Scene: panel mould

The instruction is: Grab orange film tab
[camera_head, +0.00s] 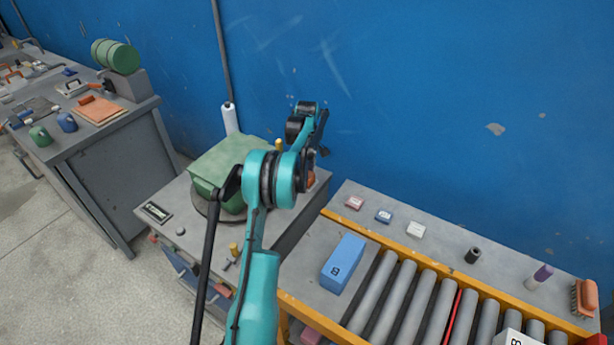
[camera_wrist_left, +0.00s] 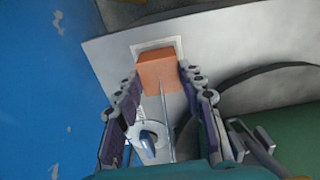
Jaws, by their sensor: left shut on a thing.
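The orange film tab (camera_wrist_left: 158,70) is a block-like piece between the fingers of my left gripper (camera_wrist_left: 157,84) in the left wrist view. It lies in front of a pale framed patch on a light grey surface. My left gripper is shut on it, with one finger along each side. In the head view my teal arm hides most of the gripper, and only a small orange bit (camera_head: 311,178) shows beside it, near the green block (camera_head: 222,165). My right gripper is in neither view.
A roller conveyor (camera_head: 400,290) with an orange rail and a blue box (camera_head: 343,262) stands at the right. The blue wall (camera_head: 430,100) rises close behind my arm. A grey bench (camera_head: 90,160) with tools is at the left. A white bottle (camera_head: 229,117) stands behind the green block.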

